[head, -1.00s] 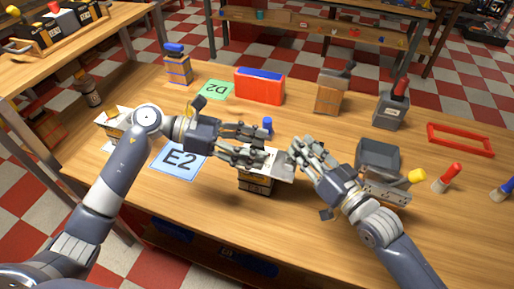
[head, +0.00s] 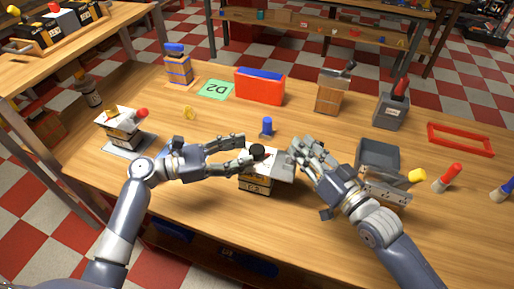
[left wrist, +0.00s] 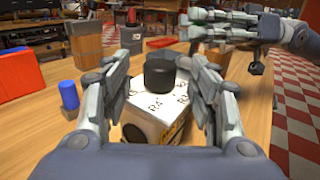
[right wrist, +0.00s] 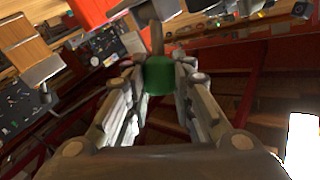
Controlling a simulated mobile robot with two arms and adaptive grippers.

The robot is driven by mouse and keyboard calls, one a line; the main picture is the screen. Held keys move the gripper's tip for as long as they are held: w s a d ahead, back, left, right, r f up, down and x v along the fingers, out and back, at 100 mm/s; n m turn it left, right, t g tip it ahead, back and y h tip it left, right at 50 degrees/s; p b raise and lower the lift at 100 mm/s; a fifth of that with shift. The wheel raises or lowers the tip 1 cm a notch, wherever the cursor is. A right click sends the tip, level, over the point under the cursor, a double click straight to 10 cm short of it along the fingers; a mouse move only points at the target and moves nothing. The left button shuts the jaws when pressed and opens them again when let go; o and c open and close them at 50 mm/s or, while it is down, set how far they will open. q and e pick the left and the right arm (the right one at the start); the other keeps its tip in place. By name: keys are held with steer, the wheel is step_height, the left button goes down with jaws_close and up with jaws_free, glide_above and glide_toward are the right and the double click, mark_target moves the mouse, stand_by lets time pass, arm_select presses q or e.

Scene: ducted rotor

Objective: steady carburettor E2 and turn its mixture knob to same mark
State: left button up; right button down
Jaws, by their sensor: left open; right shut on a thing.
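Carburettor E2 (head: 256,184) is a small box with a white top and a black knob (head: 257,151), standing on the bench. The left wrist view shows the black knob (left wrist: 160,73) above white faces with dark letter marks. My left gripper (head: 243,152) is open, its fingers on either side of the knob; contact cannot be told. My right gripper (head: 297,150) is at the right end of the carburettor in the head view. In the right wrist view a green thing (right wrist: 159,75) shows between its fingers. The carburettor is not clear in that view.
A similar box with a red knob (head: 122,124) stands at the left. A blue peg (head: 267,128) stands behind the carburettor. A red bin (head: 260,88), green D2 card (head: 215,90) and grey tray (head: 378,158) are around. The front of the bench is mostly clear.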

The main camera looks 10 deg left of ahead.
mark_target(257, 149)
arm_select(q)
steer(key=x, duration=0.5)
steer(key=c, duration=1.1)
